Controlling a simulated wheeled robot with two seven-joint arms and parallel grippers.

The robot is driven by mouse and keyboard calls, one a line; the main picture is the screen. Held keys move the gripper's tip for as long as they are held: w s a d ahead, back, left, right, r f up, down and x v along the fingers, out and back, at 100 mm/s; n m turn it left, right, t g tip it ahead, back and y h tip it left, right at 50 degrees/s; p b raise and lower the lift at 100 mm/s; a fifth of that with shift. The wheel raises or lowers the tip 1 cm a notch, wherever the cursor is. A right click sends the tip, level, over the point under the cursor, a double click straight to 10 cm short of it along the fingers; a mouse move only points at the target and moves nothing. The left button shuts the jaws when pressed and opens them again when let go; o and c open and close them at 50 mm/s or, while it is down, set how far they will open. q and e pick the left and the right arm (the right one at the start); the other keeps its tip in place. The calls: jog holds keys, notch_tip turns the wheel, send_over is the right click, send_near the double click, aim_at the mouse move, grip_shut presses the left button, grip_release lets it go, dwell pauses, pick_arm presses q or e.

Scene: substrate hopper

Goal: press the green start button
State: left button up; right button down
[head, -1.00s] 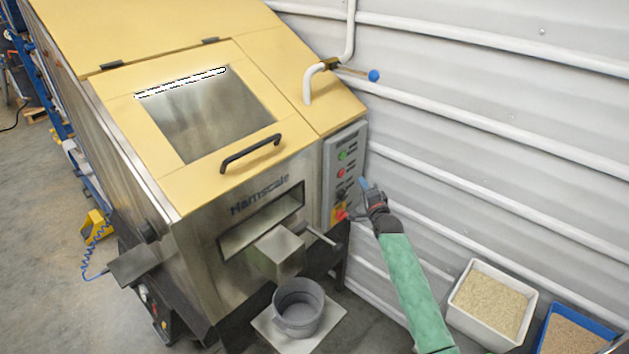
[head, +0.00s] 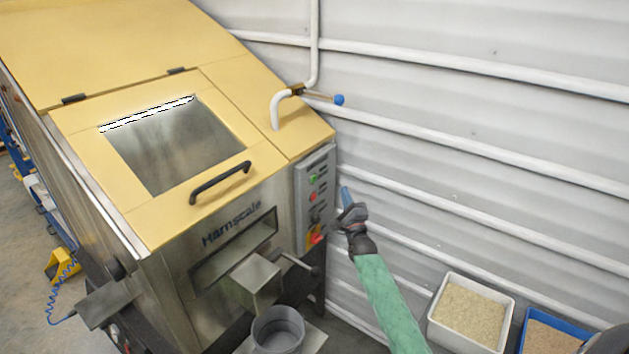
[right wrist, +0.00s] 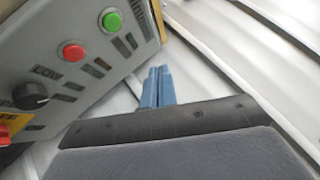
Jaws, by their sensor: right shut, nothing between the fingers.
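The green start button (head: 313,180) is near the top of the grey control panel (head: 303,215) on the right front of the machine. In the right wrist view the green button (right wrist: 112,20) is at upper left, above a red button (right wrist: 72,51). My right gripper (head: 345,192) is to the right of the panel, in front of the white wall, apart from the buttons. In the right wrist view its blue fingers (right wrist: 157,86) are together and empty, to the right of and below the green button. My left gripper is not in view.
A black knob (right wrist: 30,96) and a red-yellow switch (head: 315,236) sit lower on the panel. The ribbed wall (head: 480,150) runs close along the right. A blue-tipped lever (head: 338,99) sticks out above. A grey bucket (head: 278,335) stands below the outlet.

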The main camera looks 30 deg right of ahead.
aim_at(314, 179)
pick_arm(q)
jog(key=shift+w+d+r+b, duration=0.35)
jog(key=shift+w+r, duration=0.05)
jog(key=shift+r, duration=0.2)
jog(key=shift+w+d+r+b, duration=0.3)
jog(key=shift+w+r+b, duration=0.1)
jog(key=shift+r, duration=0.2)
pick_arm(e)
jog(key=w+a, duration=0.4)
jog(key=w, duration=0.3)
jog(key=shift+w, duration=0.35)
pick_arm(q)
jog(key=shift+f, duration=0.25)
pick_arm(e)
jog(key=shift+w+a, duration=0.1)
jog(key=shift+w, duration=0.1)
dwell(0.5)
jog(key=shift+w+a, duration=0.1)
jog(key=shift+w, duration=0.05)
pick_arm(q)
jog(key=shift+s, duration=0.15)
